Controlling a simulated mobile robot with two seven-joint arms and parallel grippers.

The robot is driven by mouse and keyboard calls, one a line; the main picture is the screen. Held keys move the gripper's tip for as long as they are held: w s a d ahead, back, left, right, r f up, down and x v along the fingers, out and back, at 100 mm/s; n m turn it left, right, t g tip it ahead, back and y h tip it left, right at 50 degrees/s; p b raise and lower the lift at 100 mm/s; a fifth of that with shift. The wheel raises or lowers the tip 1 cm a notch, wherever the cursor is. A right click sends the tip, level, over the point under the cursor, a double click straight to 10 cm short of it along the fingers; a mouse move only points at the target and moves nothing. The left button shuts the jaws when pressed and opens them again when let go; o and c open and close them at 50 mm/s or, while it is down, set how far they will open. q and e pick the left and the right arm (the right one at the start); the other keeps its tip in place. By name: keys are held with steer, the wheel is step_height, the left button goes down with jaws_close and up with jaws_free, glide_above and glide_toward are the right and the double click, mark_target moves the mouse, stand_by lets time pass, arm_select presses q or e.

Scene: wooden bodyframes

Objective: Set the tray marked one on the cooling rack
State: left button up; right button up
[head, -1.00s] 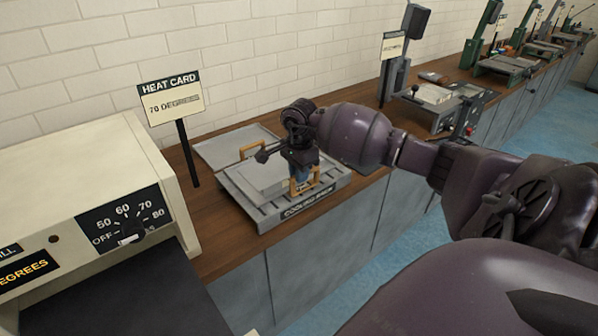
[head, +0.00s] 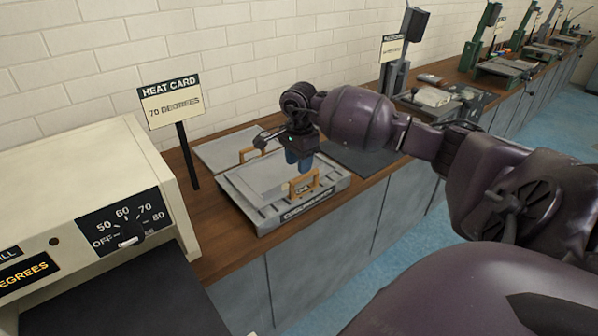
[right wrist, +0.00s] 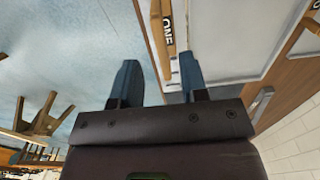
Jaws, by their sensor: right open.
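The grey tray (head: 265,178) lies on the cooling rack (head: 342,184), whose front edge carries a label. A wooden handle (head: 304,184) stands at the tray's near side, and a second handle (head: 252,152) shows at the far side. In the right wrist view the near handle (right wrist: 168,42) bears the word ONE. My right gripper (head: 299,168), with blue fingers, is just above the near handle. It is open and empty, with the handle apart from the fingers in the head view. My left gripper is out of view.
A flat grey plate (head: 220,150) lies behind the rack. A heat card sign (head: 170,100) reading 70 degrees stands left of it. A cream oven-like machine (head: 70,190) with a dial fills the left. A dark mat (head: 352,158) lies right of the rack.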

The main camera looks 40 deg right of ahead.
step_height(320, 180, up, 7)
steer(key=s+a+f+m+t+y, duration=0.2)
steer(key=a+f+m+y, duration=0.25)
steer(key=a, duration=0.35)
steer(key=s+a+f+m+t+y, duration=0.2)
steer(key=s+a+f+m+y, duration=0.15)
steer(key=a+y, duration=0.35)
steer(key=s+a+f+m+t+y, duration=0.2)
steer(key=a+f+m+y, duration=0.25)
steer(key=a, duration=0.45)
steer(key=s+d+f+n+t+h, duration=0.2)
steer(key=s+f+n+h, duration=0.6)
steer(key=n, duration=0.8)
steer(key=s+d+f+n+t+h, duration=0.1)
steer(key=s+f+n+h, duration=0.7)
steer(key=n, duration=0.8)
steer(key=shift+s+d+f+n+t, duration=0.4)
steer(key=shift+s+f+t, duration=0.25)
steer(key=shift+f+t, duration=0.25)
